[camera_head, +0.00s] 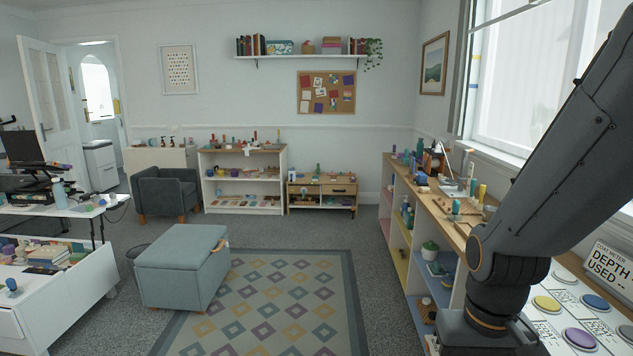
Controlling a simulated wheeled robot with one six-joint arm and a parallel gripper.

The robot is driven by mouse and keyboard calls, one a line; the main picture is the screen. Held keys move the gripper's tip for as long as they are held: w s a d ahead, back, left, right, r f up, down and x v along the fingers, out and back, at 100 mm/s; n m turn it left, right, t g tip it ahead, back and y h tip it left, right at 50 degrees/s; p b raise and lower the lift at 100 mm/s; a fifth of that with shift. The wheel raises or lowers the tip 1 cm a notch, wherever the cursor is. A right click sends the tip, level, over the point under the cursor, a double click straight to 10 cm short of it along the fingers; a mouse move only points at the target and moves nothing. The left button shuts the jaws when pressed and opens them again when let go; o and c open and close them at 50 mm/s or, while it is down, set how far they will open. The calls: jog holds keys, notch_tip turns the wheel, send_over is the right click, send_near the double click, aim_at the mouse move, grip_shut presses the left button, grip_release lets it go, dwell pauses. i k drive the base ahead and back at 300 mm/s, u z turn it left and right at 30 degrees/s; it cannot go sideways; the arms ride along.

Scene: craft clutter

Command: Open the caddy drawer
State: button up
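No caddy can be picked out for certain. A small dark and orange-brown box (433,161) stands among craft items on the long wooden-topped shelf at right; it is too small to tell whether it has a drawer. A low wooden cabinet (322,177) at the back wall has a drawer front (340,190) at its right, which looks shut. My arm fills the right side of the view, and my gripper is out of view.
The long shelf unit (398,214) runs along the right wall under the window, its top cluttered. A grey-blue storage ottoman (182,270) stands by the patterned rug (280,315). A cluttered white table (60,300) is at left. The carpet between rug and back wall is clear.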

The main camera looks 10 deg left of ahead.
aim_at(339, 187)
jog(key=u, duration=0.25)
jog(key=i, duration=1.5)
jog(key=u, duration=0.45)
jog(key=i, duration=3.7)
jog(key=z, duration=0.45)
jog(key=i, duration=1.75)
jog(key=z, duration=0.2)
